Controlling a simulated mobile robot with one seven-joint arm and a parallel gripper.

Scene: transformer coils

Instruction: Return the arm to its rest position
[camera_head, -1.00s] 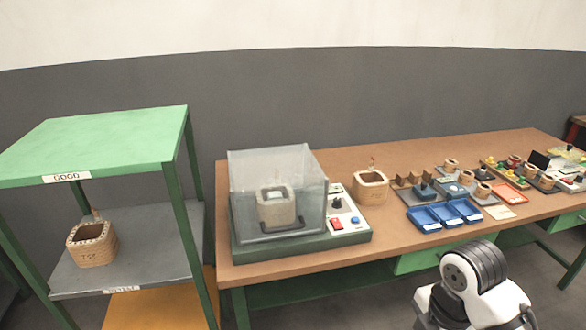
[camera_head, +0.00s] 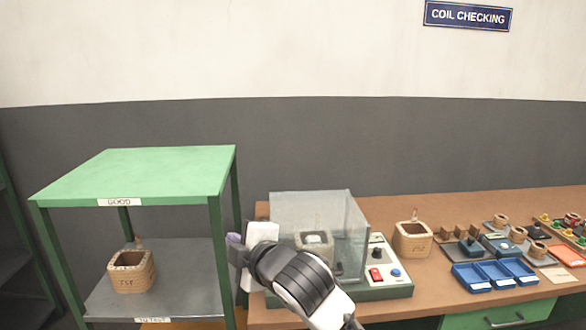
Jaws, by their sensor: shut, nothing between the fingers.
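My arm (camera_head: 305,285) reaches up from the bottom centre of the head view, in front of the tester on the bench. My gripper (camera_head: 238,252) is at its far left end, between the green shelf and the tester. It is shut and holds nothing. Its fingertips are small and partly hidden by my wrist, and I cannot tell whether they touch anything.
The green shelf (camera_head: 140,175), labelled GOOD, holds a coil (camera_head: 131,272) on its lower grey board. The clear-covered tester (camera_head: 355,225) has a coil (camera_head: 312,243) inside. Another coil (camera_head: 412,239) and blue trays (camera_head: 495,274) stand on the bench (camera_head: 460,203).

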